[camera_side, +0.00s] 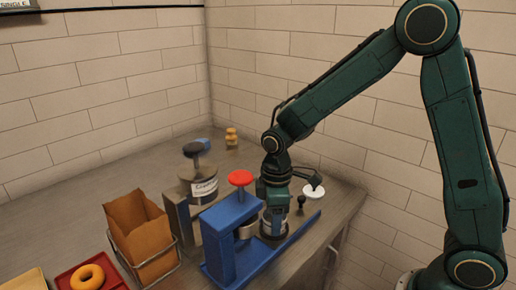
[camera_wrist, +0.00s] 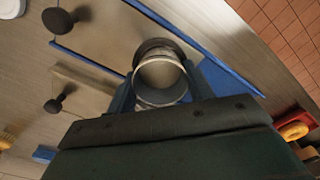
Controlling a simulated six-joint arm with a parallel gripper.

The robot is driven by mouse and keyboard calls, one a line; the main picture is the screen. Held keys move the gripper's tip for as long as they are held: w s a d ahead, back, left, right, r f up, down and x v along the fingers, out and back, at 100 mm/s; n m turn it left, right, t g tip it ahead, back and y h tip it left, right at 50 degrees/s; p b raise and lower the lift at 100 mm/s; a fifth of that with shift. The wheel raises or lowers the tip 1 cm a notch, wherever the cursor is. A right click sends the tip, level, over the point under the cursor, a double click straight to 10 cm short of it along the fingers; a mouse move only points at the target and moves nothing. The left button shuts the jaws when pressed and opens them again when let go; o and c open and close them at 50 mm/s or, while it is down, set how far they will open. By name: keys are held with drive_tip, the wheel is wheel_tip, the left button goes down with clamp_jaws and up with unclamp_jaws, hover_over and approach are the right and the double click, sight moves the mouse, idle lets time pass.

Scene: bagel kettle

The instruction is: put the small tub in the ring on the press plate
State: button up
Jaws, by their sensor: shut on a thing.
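My gripper (camera_side: 273,210) is shut on the small tub (camera_side: 274,226), a grey metal cup held upright at the right part of the blue press (camera_side: 222,245). In the wrist view the tub's open mouth (camera_wrist: 160,74) shows between the two fingers (camera_wrist: 160,88). A dark round rim (camera_wrist: 154,43), which looks like the ring, shows just beyond the tub. The tub overlaps it, and I cannot tell whether the tub is inside it or above it. The press plate (camera_wrist: 110,38) is bare grey metal with blue edges. The press has a red knob (camera_side: 240,178).
A labelled canister (camera_side: 200,182) with a dark knob stands left of the press. A wire basket with a brown bag (camera_side: 140,235) and a red tray with a bagel (camera_side: 88,277) are at front left. A white disc (camera_side: 314,191) is at right, near the counter edge.

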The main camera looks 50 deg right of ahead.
drive_tip(key=shift+f, duration=0.15)
drive_tip(key=o, duration=1)
drive_tip(key=shift+o, duration=0.2)
wheel_tip(320, 180, up, 12)
drive_tip(key=shift+r, duration=0.2)
idle(0.4)
